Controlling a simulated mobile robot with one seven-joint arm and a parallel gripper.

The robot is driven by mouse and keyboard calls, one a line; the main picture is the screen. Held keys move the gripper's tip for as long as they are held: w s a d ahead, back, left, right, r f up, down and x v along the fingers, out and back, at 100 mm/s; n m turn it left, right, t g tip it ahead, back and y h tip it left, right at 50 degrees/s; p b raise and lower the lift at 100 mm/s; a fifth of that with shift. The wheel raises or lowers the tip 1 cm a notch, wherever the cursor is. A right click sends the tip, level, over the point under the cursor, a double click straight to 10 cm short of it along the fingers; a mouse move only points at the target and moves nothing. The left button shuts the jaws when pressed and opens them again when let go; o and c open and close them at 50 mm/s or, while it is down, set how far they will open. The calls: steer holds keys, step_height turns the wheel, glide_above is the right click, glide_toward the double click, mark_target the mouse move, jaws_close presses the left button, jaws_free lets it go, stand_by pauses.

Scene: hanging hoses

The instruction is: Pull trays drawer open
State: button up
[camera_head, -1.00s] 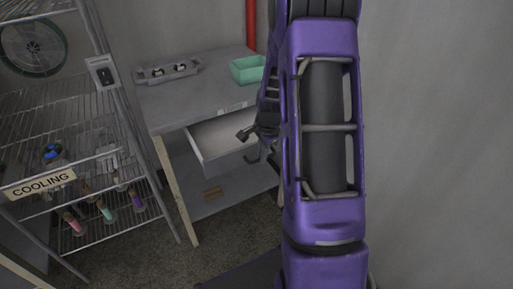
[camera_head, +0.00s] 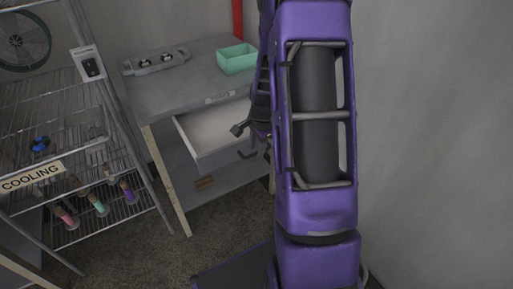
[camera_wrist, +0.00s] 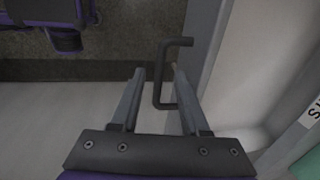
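The drawer (camera_head: 217,132) stands partly open under the grey table, its pale inside empty where I see it. Its dark bar handle (camera_head: 247,154) is on the front, beside my arm. In the wrist view the handle (camera_wrist: 161,77) stands out from the drawer front (camera_wrist: 206,62). My gripper (camera_wrist: 157,71) is open, with the handle's bar between its two fingers in the picture; gaps show on both sides. The right finger lies between bar and drawer front. In the head view my purple arm hides most of the gripper.
The grey table (camera_head: 185,82) carries a teal bin (camera_head: 237,59) and a grey holder (camera_head: 157,62). A wire rack labelled COOLING (camera_head: 32,175) stands at left, with several coloured items. Open floor (camera_head: 150,240) lies in front of the table.

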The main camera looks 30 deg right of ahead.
steer(key=s+r+p, duration=0.2)
steer(key=s+r, duration=0.1)
steer(key=r, duration=1.4)
steer(key=shift+p, duration=0.35)
steer(key=shift+s+d, duration=0.1)
